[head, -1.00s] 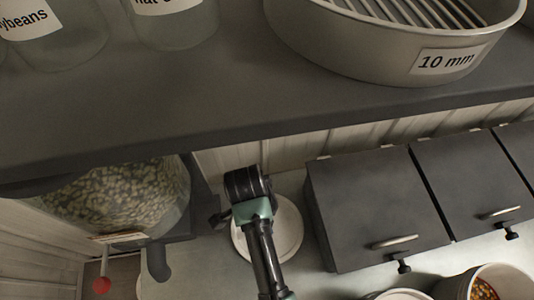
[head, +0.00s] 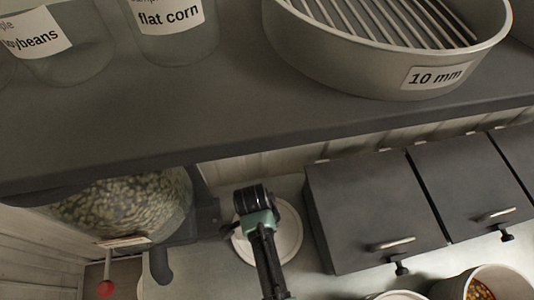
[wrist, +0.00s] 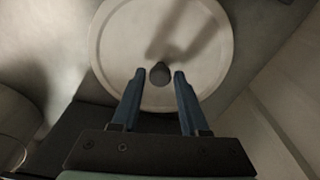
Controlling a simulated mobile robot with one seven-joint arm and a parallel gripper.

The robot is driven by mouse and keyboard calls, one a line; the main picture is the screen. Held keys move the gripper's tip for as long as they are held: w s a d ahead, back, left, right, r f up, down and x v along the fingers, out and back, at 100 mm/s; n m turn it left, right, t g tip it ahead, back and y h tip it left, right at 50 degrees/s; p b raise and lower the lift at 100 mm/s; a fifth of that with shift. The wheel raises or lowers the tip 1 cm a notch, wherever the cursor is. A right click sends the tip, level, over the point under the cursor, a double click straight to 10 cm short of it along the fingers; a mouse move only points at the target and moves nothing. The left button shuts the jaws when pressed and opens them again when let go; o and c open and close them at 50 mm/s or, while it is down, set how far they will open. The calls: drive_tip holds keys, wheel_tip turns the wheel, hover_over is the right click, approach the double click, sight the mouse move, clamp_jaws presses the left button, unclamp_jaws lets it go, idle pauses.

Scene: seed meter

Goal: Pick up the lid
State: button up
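The lid (head: 292,239) is a round white disc lying on the pale counter below the shelf. In the wrist view the lid (wrist: 113,47) shows nearly whole, with a small dark knob (wrist: 160,74) at its middle. My gripper (wrist: 159,75) is open, its two blue fingers pointing at the lid with the knob between their tips. I cannot tell how far the fingertips are above the lid. In the head view my gripper (head: 250,200) and arm hide the middle of the lid.
A seed meter hopper (head: 130,205) with pale seeds and a red-knobbed lever stands to the left. Dark bins (head: 375,213) with handles stand to the right. A shelf edge with a 10 mm sieve (head: 400,75) and jars (head: 175,28) overhangs. A bucket of seeds (head: 480,283) is at lower right.

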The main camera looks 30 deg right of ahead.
clamp_jaws()
drive_tip(key=shift+r, duration=0.1)
